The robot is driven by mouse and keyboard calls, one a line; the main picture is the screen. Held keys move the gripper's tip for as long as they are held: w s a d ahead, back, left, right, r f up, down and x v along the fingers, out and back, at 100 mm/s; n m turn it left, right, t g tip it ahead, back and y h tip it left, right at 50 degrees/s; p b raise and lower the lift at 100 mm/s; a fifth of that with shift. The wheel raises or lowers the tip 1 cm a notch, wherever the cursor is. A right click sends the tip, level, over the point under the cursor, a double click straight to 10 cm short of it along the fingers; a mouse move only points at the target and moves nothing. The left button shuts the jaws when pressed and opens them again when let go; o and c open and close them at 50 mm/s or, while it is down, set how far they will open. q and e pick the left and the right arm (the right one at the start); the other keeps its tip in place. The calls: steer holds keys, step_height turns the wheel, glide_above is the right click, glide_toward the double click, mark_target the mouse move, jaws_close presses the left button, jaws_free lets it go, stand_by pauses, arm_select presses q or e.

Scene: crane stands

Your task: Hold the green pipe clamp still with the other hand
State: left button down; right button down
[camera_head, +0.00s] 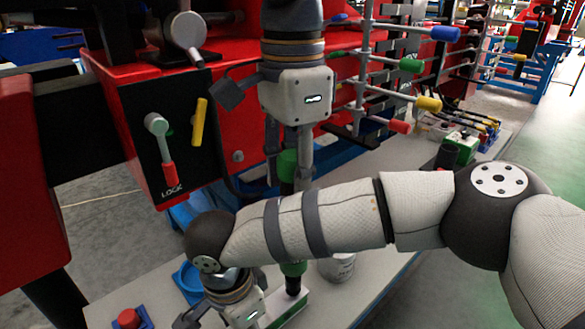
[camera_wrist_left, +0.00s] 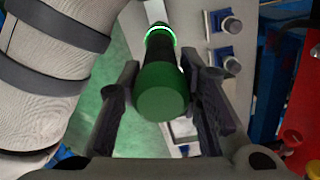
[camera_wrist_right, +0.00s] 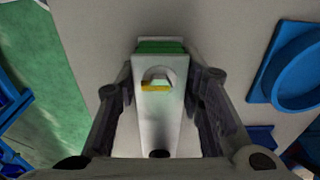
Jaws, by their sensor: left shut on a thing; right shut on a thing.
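My left gripper (camera_head: 288,182) points down at the centre of the head view and is shut on a green and black cylindrical tool (camera_head: 287,165). In the left wrist view the tool (camera_wrist_left: 160,90) shows its green end between the fingers and a glowing green ring farther along. My right arm crosses the head view, with its gripper low at the left. In the right wrist view the right gripper (camera_wrist_right: 160,100) is shut on a pale block with a green end, seemingly the green pipe clamp (camera_wrist_right: 162,47). The clamp also shows low in the head view (camera_head: 290,312). My right forearm hides the middle of the tool.
A blue round holder (camera_head: 188,284) and a red button (camera_head: 128,318) are on the grey bench to the left. A white can (camera_head: 338,266) stands right of the tool. A rack with coloured pegs (camera_head: 410,66) and a red panel with levers (camera_head: 165,130) stand behind.

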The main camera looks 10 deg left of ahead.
mark_target(293, 155)
arm_select(q)
steer(key=shift+f, duration=0.7)
arm_select(e)
steer(key=shift+r, duration=0.1)
stand_by(3.0)
arm_select(q)
steer(key=shift+r, duration=0.1)
steer(key=shift+r, duration=2.55)
arm_select(e)
steer(key=c, duration=1)
jaws_free()
